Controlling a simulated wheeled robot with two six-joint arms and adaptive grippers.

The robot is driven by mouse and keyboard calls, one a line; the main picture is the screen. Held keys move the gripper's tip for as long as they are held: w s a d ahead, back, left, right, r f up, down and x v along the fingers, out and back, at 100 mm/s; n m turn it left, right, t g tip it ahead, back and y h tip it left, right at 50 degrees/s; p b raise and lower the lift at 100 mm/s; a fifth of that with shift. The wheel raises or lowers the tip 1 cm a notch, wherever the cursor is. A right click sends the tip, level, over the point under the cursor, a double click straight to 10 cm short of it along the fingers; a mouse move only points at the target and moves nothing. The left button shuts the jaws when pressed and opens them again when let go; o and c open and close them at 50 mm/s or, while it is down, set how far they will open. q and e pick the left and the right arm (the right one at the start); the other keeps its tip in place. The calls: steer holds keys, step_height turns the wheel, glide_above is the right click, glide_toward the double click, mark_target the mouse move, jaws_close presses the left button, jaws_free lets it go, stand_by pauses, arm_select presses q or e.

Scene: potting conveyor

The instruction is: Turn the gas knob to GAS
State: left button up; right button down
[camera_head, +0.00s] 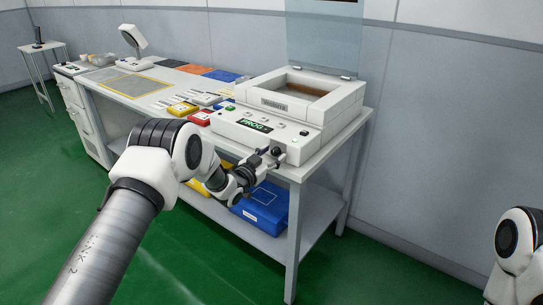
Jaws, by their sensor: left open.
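A white machine (232,127) with a sloped front panel and an open, brown-floored chamber stands at the right end of the bench. My left gripper (279,154) is open at the lower right of the machine's front face. A small dark round part shows at its fingertips; I cannot tell whether it is the gas knob or part of the gripper. Any GAS marking is hidden or too small to read. My right arm shows only at the right edge; its gripper is out of view.
A clear lid (325,40) stands raised behind the machine. Red (201,118) and yellow (182,108) trays lie to its left on the bench. A blue bin (262,208) sits on the lower shelf. The green floor in front is clear.

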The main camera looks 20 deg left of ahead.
arm_select(q)
jaws_close()
steer(key=m+b, duration=0.2)
steer(key=m, duration=0.1)
steer(key=m+b, duration=0.1)
steer(key=shift+f+b, duration=0.25)
steer(key=shift+b, duration=0.05)
steer(key=m+b, duration=0.3)
steer(key=m, duration=0.2)
steer(key=m+b, duration=0.3)
steer(key=m, duration=0.1)
steer(key=shift+m+h+b, duration=0.4)
steer(key=shift+m+b, duration=1.65)
steer(key=shift+m, duration=0.75)
steer(key=shift+r, duration=0.1)
